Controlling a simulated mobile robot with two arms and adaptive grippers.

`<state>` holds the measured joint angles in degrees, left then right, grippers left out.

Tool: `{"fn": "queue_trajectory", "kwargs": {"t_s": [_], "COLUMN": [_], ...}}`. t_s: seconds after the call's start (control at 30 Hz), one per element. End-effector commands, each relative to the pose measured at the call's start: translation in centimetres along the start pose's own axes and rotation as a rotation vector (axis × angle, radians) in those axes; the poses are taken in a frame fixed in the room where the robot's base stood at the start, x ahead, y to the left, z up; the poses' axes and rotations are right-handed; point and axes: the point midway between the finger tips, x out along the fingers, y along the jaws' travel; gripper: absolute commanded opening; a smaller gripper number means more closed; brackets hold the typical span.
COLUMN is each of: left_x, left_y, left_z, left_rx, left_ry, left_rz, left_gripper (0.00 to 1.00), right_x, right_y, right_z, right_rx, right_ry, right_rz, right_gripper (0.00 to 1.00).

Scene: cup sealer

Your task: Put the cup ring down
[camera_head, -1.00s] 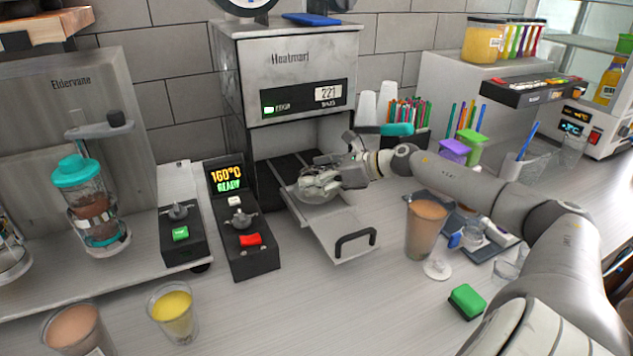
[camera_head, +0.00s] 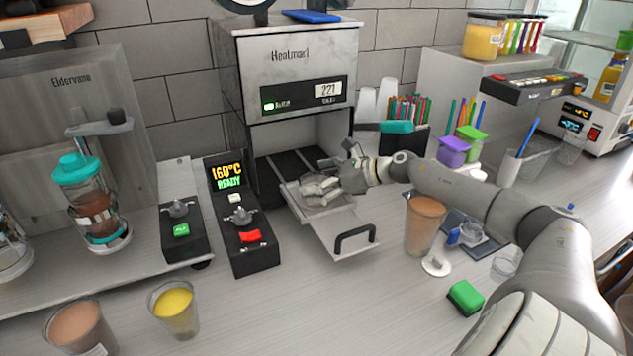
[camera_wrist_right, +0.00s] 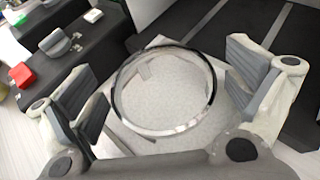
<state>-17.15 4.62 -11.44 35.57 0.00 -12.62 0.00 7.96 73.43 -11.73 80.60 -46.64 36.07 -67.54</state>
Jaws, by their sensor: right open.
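The cup ring (camera_wrist_right: 150,131), a thin clear and dark-edged circle, appears to lie flat on the pulled-out tray of the sealer in the right wrist view. In the head view the tray (camera_head: 340,222) shows its dark handle toward me, and the ring is mostly hidden by my gripper. My right gripper (camera_head: 322,188) is low over the tray. Its fingers (camera_wrist_right: 165,88) are spread wide on both sides of the ring, with a visible gap on each side. My left gripper is in neither view.
The sealer's housing (camera_head: 298,70) rises behind the tray. Its control box (camera_head: 240,240) stands at the left, its screen reading 160°C READY. A brown-filled cup (camera_head: 424,228), a white disc (camera_head: 436,265) and a green sponge (camera_head: 465,296) are at the right.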

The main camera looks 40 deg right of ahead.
Motion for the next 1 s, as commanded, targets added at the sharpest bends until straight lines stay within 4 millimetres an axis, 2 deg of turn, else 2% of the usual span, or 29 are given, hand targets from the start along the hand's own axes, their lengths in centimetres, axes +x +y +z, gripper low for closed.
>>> {"fn": "queue_trajectory", "kwargs": {"t_s": [0.23,0.37,0.4,0.7,1.0], "left_x": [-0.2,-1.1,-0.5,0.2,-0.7], "left_y": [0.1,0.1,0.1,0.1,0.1], "left_z": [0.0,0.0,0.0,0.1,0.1], "left_rx": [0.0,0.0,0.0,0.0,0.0], "left_ry": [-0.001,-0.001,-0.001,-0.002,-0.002], "left_rz": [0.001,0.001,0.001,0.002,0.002], "left_gripper": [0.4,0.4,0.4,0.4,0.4], "right_x": [-0.1,-0.4,-0.5,-2.5,-4.3], "right_y": [0.0,0.0,-0.1,0.0,0.0], "right_z": [0.1,0.9,0.3,0.2,0.4], "right_rx": [0.0,0.0,0.002,0.0,0.003], "right_ry": [0.0,0.0,0.002,0.005,0.003], "right_rz": [0.0,0.0,-0.001,0.0,0.0], "right_gripper": [0.99,0.99,0.99,0.99,0.99]}}
